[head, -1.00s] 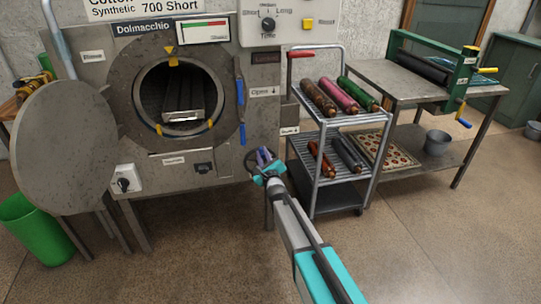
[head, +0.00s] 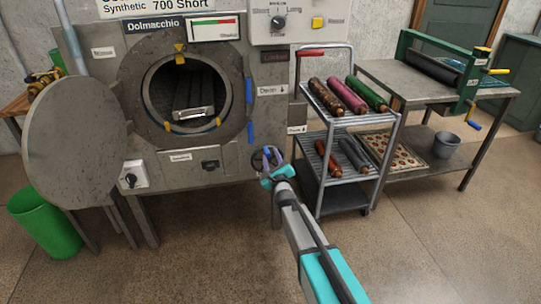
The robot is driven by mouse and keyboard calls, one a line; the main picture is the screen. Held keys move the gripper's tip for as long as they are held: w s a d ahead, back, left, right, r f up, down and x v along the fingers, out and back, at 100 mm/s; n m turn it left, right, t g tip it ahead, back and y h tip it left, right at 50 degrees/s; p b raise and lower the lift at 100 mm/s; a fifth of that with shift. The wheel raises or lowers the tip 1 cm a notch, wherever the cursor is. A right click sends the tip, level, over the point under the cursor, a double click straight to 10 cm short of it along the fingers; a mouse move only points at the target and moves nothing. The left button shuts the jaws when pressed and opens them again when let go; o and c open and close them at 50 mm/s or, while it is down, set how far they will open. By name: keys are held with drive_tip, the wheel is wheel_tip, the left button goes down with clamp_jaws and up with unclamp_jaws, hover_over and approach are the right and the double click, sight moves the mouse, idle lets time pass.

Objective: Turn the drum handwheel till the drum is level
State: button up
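The drum machine (head: 225,160) stands at the left centre, with its round door (head: 75,140) swung open to the left. Its drum (head: 187,92) shows inside the opening, with a pale metal bar low in it and yellow marks on the rim above and below. The small dark handwheel (head: 258,160) is at the machine's lower right front, partly hidden by my gripper. My gripper (head: 271,158) is at the wheel's right side, overlapping it in view. I cannot tell whether the fingers touch or grip the wheel's rim.
A metal cart (head: 335,100) with several rolls stands just right of my gripper. Beyond it is a table (head: 410,85) with a green roller press. A green bin (head: 45,222) stands at the lower left. The floor in front is clear.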

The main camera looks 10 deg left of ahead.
drive_tip(key=v, duration=1)
drive_tip(key=shift+s+d, duration=0.15)
drive_tip(key=shift+s, duration=0.1)
drive_tip(key=shift+r, duration=0.1)
drive_tip(key=shift+c, duration=0.2)
